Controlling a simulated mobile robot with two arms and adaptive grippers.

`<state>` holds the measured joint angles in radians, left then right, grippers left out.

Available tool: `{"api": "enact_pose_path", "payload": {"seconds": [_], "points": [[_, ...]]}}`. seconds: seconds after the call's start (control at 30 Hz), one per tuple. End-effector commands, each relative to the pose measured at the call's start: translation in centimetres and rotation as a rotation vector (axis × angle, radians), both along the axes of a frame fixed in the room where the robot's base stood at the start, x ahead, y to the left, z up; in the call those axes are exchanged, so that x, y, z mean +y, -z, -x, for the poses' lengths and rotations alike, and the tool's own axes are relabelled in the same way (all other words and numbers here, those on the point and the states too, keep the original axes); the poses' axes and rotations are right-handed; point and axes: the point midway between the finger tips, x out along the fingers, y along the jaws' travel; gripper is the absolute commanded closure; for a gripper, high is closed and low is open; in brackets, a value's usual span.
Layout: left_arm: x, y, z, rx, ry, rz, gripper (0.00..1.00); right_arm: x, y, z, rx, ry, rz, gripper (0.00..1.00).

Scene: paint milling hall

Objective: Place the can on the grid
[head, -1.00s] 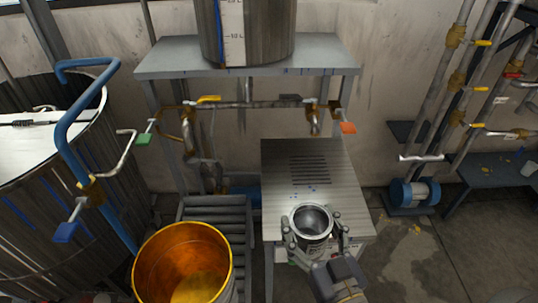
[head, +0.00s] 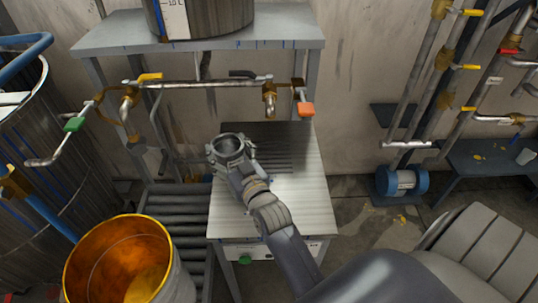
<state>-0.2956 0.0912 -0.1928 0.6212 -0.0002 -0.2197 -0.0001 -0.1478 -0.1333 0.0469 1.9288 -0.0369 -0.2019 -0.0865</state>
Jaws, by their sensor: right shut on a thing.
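The can (head: 230,148) is a small open metal can, held upright over the back left part of the metal table. My right gripper (head: 232,165) is shut around the can, its arm reaching in from the lower right. The grid (head: 285,160) is the dark slotted area at the back of the table top, partly hidden behind the can and gripper. I cannot tell whether the can's bottom touches the table. My left gripper is not in view.
The metal table (head: 305,205) has bare room at its front right. A large orange-lined bucket (head: 120,262) stands at lower left by a roller conveyor (head: 190,225). A blue pump (head: 402,180) sits at right.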

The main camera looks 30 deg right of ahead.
Motion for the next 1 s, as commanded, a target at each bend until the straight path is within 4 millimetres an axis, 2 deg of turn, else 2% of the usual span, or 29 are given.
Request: {"api": "enact_pose_path", "payload": {"seconds": [0.17,0.4,0.5,0.8,1.0], "points": [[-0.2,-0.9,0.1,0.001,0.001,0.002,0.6,-4.0,0.0,-1.0,0.001,0.002,0.012,0.56],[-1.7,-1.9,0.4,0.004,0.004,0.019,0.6,-10.3,0.6,-2.4,0.001,0.002,0.01,0.56],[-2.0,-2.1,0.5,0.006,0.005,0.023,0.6,-12.3,0.9,-2.9,0.001,0.002,0.009,0.56],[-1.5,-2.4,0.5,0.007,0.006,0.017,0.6,-15.3,1.2,-3.5,0.0,0.002,0.005,0.56],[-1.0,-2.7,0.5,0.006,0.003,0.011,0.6,-15.2,4.2,-3.5,0.002,0.002,0.001,0.56]]}}
